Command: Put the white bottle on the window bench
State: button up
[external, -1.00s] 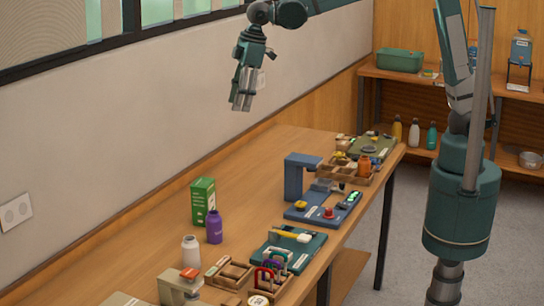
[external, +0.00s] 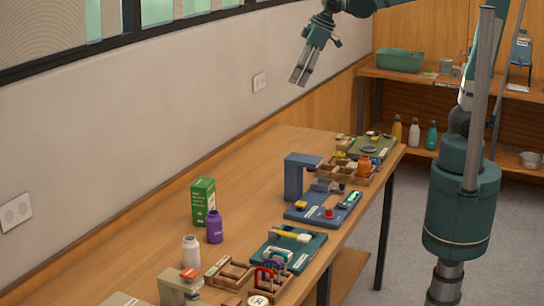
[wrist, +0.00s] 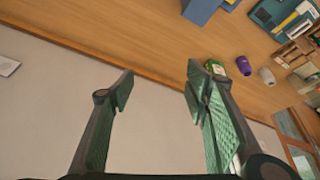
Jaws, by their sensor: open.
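A white bottle (external: 191,250) stands upright on the long wooden bench (external: 125,262) under the window, at the near left. It also shows in the wrist view (wrist: 266,76), at the right. Another white bottle (external: 414,133) stands on the lower shelf at the back right, between a yellow and a teal bottle. My gripper (external: 298,81) is open and empty, high above the far part of the bench and well away from both white bottles. Its two fingers stand apart in the wrist view (wrist: 160,80).
A purple bottle (external: 214,227) and a green box (external: 203,201) stand beside the near white bottle. A blue press-like device (external: 300,178), trays and tools line the bench's right side. The wall-side strip of bench is mostly clear. A green bin (external: 400,60) sits on the back shelf.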

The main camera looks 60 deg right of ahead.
jog(key=s+d+f+m+t, duration=0.1)
jog(key=s+d+f, duration=0.2)
jog(key=s+d, duration=0.3)
jog(key=s+d+f+m+h, duration=0.1)
jog(key=s+d+f+m, duration=0.1)
jog(key=s+d, duration=0.4)
jog(key=s+d+f+m+t, duration=0.1)
jog(key=s+d+f+m, duration=0.1)
jog(key=s+d+f, duration=0.2)
jog(key=s+d, duration=0.2)
jog(key=s, duration=0.2)
jog(key=shift+d+t, duration=0.3)
jog(key=shift+d, duration=0.05)
jog(key=shift+o, duration=0.5)
jog(key=shift+w+r, duration=0.1)
jog(key=shift+w, duration=0.05)
